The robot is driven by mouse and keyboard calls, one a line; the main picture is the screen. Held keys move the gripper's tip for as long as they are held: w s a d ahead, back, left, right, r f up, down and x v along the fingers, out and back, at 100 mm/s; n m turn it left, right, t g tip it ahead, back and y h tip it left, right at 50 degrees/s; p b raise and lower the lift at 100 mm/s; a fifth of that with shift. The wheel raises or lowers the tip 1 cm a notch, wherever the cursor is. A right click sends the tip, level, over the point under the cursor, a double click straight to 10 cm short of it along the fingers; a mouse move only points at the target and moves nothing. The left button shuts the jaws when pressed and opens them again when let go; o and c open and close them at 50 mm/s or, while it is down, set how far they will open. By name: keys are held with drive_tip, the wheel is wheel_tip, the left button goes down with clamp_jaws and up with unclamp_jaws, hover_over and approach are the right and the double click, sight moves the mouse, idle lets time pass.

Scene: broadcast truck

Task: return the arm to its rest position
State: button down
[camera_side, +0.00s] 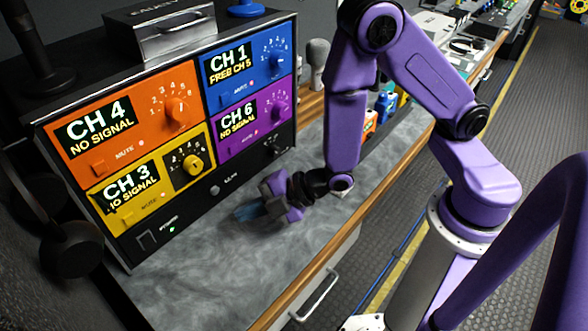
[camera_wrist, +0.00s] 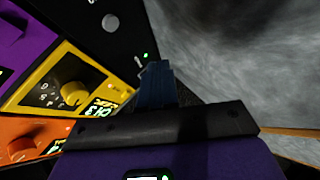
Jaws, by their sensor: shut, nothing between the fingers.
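My gripper (camera_side: 250,211) is at the end of my purple arm, low over the grey marbled counter (camera_side: 200,285), just in front of the channel panel (camera_side: 215,190). Its blue fingers are together and hold nothing. In the wrist view the fingers (camera_wrist: 157,72) point toward the panel's black lower strip, with a green light beside them. I cannot tell whether the fingertips touch the panel or the counter. My arm is bent, with its forearm hanging down over the counter.
The panel has orange, blue, yellow and purple sections with knobs and mute buttons. Black headphones (camera_side: 70,250) hang at its left. A grey microphone (camera_side: 316,62) and small coloured items (camera_side: 384,104) stand behind my forearm. The front counter is clear.

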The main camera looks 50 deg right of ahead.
drive_tip(key=s+d+r+m+g+h, duration=0.2)
drive_tip(key=s+r+g, duration=0.1)
drive_tip(key=s+r, duration=0.15)
drive_tip(key=s+d+r+m+g+h, duration=0.1)
drive_tip(key=s+d+r+m+g, duration=0.15)
drive_tip(key=s, duration=0.35)
drive_tip(key=s+d+r+m+g+h, duration=0.1)
drive_tip(key=s+d+r+m+h, duration=0.1)
drive_tip(key=d, duration=0.4)
drive_tip(key=s+d+r+m+g+h, duration=0.2)
drive_tip(key=s+d+r, duration=0.2)
drive_tip(key=s+d, duration=0.3)
drive_tip(key=shift+d+r+h, duration=0.2)
drive_tip(key=shift+r+h, duration=0.1)
drive_tip(key=shift+r, duration=0.05)
